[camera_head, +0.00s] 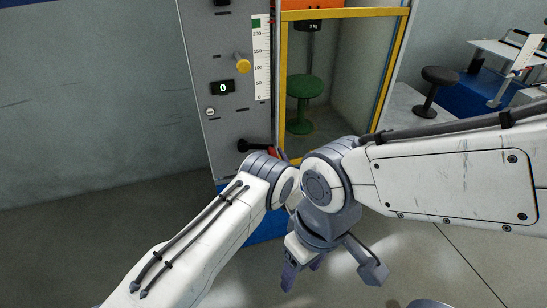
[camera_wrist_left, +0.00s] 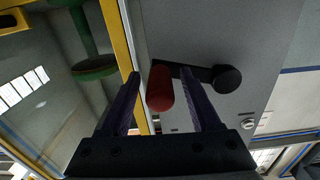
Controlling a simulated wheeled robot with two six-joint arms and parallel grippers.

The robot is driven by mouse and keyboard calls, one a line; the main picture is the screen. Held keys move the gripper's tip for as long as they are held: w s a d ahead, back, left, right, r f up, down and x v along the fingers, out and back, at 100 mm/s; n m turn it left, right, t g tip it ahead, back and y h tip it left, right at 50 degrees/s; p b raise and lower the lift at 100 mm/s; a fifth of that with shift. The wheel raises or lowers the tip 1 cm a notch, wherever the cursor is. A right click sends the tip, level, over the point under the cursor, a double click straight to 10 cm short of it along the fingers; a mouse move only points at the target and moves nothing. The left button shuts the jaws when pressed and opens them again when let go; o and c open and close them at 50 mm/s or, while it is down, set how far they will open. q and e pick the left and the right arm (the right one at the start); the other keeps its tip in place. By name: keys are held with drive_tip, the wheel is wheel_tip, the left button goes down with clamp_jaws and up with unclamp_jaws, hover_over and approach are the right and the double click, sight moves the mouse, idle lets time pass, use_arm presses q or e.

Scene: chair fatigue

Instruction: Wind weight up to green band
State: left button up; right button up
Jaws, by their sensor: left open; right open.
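The crank (camera_head: 252,146) is on the lower front of the grey panel; its black arm and red handle (camera_wrist_left: 160,88) show in the left wrist view. My left gripper (camera_wrist_left: 161,73) is open, with one finger on each side of the red handle; whether they touch it cannot be told. In the head view my own arm mostly hides this gripper. The weight, marked 3 kg (camera_head: 313,26), hangs at the top of the yellow frame. The green band (camera_head: 256,22) is at the top of the white scale (camera_head: 262,65). My right gripper (camera_head: 331,273) is open and empty, low over the floor.
A green stool (camera_head: 303,95) stands inside the yellow frame (camera_head: 283,80). The panel has a yellow knob (camera_head: 242,64) and a display (camera_head: 222,87) reading 0. A black stool (camera_head: 436,82) and a blue bench stand at the right. The floor at left is clear.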

use_arm(q)
clamp_jaws()
idle(1.4)
